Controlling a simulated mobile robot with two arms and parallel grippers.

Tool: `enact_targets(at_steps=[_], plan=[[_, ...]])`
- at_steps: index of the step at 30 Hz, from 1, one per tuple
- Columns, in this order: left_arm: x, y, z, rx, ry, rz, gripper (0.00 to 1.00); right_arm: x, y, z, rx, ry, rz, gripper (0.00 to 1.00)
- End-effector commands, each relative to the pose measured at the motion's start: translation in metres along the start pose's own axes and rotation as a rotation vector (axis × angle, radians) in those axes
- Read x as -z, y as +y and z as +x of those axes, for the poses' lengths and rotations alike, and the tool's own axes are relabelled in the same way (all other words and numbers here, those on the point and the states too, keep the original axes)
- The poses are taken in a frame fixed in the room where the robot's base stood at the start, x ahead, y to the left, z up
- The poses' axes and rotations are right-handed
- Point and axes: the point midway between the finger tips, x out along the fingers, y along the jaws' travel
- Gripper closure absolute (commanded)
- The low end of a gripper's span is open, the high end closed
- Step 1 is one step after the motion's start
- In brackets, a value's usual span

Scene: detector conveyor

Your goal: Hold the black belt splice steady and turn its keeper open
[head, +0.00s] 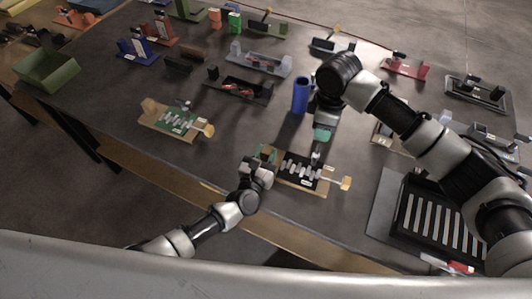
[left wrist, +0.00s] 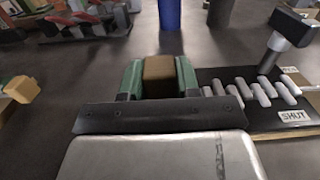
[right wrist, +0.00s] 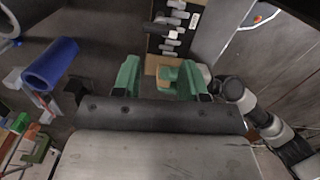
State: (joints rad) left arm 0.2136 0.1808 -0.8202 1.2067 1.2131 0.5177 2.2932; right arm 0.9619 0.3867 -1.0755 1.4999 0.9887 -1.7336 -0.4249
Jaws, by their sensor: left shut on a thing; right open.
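The black belt splice (head: 301,170) lies on a light wooden base near the table's front edge, with rows of grey teeth. The left wrist view shows its black plate (left wrist: 238,108) with a "SHUT" label. A dark-topped post (left wrist: 287,37), apparently the keeper, stands upright on it; its top also shows in the right wrist view (right wrist: 160,28). My left gripper (head: 266,156) is shut on the brown wooden block (left wrist: 160,76) at the splice's left end. My right gripper (head: 321,138) is open above the splice, its green fingers (right wrist: 160,80) apart and empty.
A blue cylinder (head: 300,95) stands just behind the splice. A similar green splice (head: 180,121) lies to the left. A black slotted tray (head: 437,219) is at the right. Several other fixtures fill the table's back. Bare table lies between the two splices.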

Motion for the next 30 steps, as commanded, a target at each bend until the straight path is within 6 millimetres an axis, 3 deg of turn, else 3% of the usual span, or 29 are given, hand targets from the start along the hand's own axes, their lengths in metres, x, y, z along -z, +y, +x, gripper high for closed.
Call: enact_targets(at_steps=[5,8,15,21,25,30], plan=[[0.0,0.0,0.0,0.0,0.0,0.001,1.0,0.0,-0.002,-0.001,-0.022,-0.009,-0.068,0.63],[0.0,0.0,0.0,0.0,0.0,0.001,1.0,0.001,-0.006,-0.004,-0.069,-0.03,-0.233,0.63],[0.0,0.0,0.0,0.0,0.0,0.001,1.0,0.003,-0.025,-0.01,-0.213,-0.153,-0.868,0.63],[0.0,0.0,0.0,0.0,0.001,0.001,1.0,0.003,-0.042,-0.013,-0.276,-0.263,-1.292,0.63],[0.0,0.0,0.0,0.0,0.001,0.001,1.0,0.003,-0.048,-0.013,-0.291,-0.303,-1.436,0.63],[0.0,0.0,0.0,0.0,0.001,0.001,1.0,0.003,-0.045,-0.004,-0.293,-0.318,-1.483,0.63]])
